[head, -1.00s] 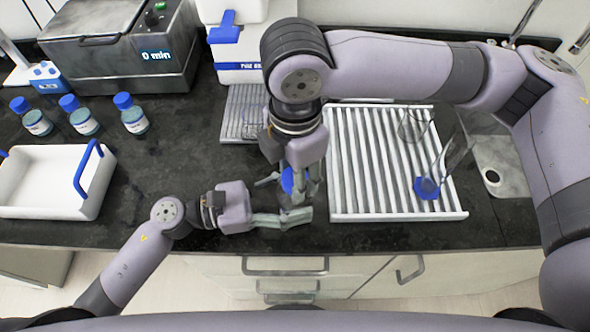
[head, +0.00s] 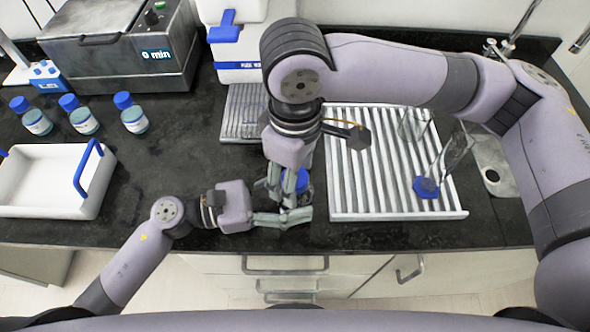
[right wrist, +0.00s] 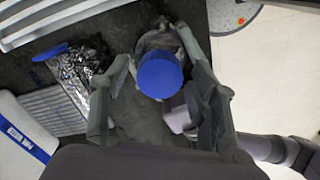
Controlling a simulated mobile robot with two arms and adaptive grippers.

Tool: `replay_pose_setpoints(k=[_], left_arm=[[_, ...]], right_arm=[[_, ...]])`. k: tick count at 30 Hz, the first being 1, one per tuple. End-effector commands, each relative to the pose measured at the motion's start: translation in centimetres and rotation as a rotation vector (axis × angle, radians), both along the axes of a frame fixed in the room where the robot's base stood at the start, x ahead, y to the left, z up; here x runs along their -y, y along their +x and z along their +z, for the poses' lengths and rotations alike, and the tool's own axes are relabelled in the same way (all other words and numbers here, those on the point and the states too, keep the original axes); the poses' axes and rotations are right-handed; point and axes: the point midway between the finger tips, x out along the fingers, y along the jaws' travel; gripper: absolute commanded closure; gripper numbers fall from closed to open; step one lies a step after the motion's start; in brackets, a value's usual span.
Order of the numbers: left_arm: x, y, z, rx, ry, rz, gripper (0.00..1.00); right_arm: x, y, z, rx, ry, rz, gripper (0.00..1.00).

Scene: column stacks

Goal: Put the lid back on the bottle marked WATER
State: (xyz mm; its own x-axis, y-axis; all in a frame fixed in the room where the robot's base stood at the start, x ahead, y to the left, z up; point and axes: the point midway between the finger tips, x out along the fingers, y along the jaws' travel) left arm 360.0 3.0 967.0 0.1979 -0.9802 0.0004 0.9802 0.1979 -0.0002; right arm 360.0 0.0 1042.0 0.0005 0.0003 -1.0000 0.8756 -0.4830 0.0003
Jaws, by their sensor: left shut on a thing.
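A blue lid (head: 302,181) shows between and beside the fingers of my right gripper (head: 288,192). In the right wrist view the lid (right wrist: 160,75) sits between the two fingers of the right gripper (right wrist: 155,50), with a visible gap on its left side, so the fingers look open around it. A clear bottle (right wrist: 158,40) shows partly below the lid; whether the lid is fully seated cannot be told. My left gripper (head: 290,219) is shut on the bottle just below, at the counter's front. The bottle is mostly hidden and its marking cannot be read.
Several blue-capped bottles (head: 84,120) stand at the left behind a white tray (head: 45,210) with blue handles. A ribbed white drainer (head: 350,190) with glassware lies close on the right. A grey bath (head: 120,50) stands at the back.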

Motion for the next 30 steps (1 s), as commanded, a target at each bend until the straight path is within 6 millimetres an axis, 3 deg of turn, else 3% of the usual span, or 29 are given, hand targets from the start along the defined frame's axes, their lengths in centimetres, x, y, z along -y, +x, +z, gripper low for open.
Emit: replay_pose_setpoints(k=[10, 14, 24, 30], left_arm=[[0.0, 0.0, -0.1, 0.000, 0.002, 0.000, 1.00], [0.0, 0.0, -0.1, 0.000, 0.001, 0.000, 1.00], [0.0, 0.0, -0.1, 0.000, 0.001, 0.000, 1.00], [0.0, 0.0, -0.1, 0.000, 0.001, 0.000, 1.00]], right_arm=[[0.0, 0.0, 0.1, 0.001, 0.000, 0.001, 0.40], [0.0, 0.1, 1.1, 0.002, 0.001, 0.000, 0.40], [-0.1, 0.1, 8.0, 0.005, 0.002, 0.000, 0.40], [0.0, 0.0, 11.0, 0.001, 0.000, 0.000, 0.40]])
